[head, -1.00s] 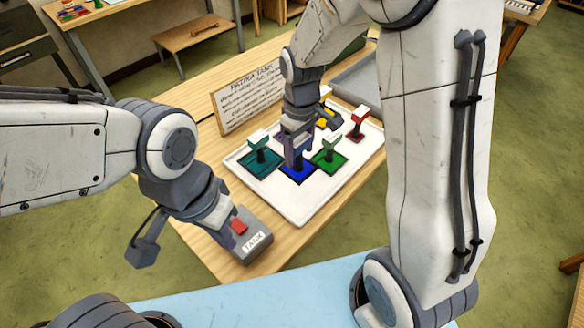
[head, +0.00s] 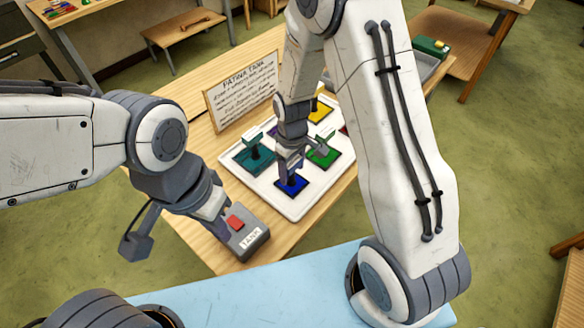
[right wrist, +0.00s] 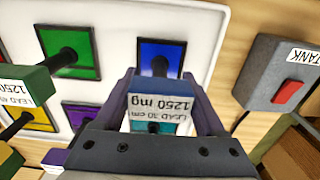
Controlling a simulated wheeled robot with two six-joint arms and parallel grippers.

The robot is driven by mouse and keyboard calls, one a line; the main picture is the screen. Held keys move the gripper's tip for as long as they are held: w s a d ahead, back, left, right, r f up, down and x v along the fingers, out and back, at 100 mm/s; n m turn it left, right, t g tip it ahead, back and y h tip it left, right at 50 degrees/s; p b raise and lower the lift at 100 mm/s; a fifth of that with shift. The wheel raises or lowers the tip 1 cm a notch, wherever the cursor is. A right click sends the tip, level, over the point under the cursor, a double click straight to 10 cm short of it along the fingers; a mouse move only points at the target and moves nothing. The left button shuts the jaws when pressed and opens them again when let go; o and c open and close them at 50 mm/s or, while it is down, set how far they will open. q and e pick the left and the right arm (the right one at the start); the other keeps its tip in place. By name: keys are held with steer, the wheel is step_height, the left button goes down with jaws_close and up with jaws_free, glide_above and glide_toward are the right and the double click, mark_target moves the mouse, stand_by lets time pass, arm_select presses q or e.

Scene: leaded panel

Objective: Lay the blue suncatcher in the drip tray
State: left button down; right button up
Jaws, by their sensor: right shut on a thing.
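The blue suncatcher (head: 291,184) is a blue dark-edged square with an upright post and a labelled block on top. It lies over the white tray (head: 292,211) at its near side; I cannot tell whether it is raised off it. My right gripper (head: 290,165) is shut on its block, also seen in the right wrist view (right wrist: 160,92), with the blue square (right wrist: 174,52) beyond the fingers. A grey tray (head: 431,66), likely the drip tray, is mostly hidden behind my right arm. My left gripper (head: 217,208) is beside the tank box; its jaw opening is unclear.
Teal (head: 243,158), green (head: 334,159) and yellow (head: 322,107) suncatchers with raised handles crowd the white tray. A "PATINA TANK" sign (head: 243,85) stands behind. The grey tank box (head: 246,240) has a red button (head: 236,222). Bare wood lies left of the tray.

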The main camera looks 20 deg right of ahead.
steer(key=shift+f, duration=0.1)
steer(key=o, duration=1.5)
steer(key=shift+r, duration=0.3)
steer(key=r, duration=0.4)
steer(key=r+b, duration=0.1)
steer(key=r, duration=0.3)
steer(key=r+b, duration=0.1)
steer(key=r, duration=0.3)
steer(key=shift+s+a, duration=0.25)
steer(key=s+a+r, duration=0.1)
steer(key=s+a, duration=0.1)
steer(key=s, duration=0.5)
steer(key=s+a+r, duration=0.2)
steer(key=s+a, duration=0.1)
steer(key=s, duration=0.4)
steer(key=s+a+r+y, duration=0.1)
steer(key=s+a+r, duration=0.1)
steer(key=s, duration=0.5)
steer(key=shift+s+a, duration=0.15)
steer(key=shift+a, duration=0.15)
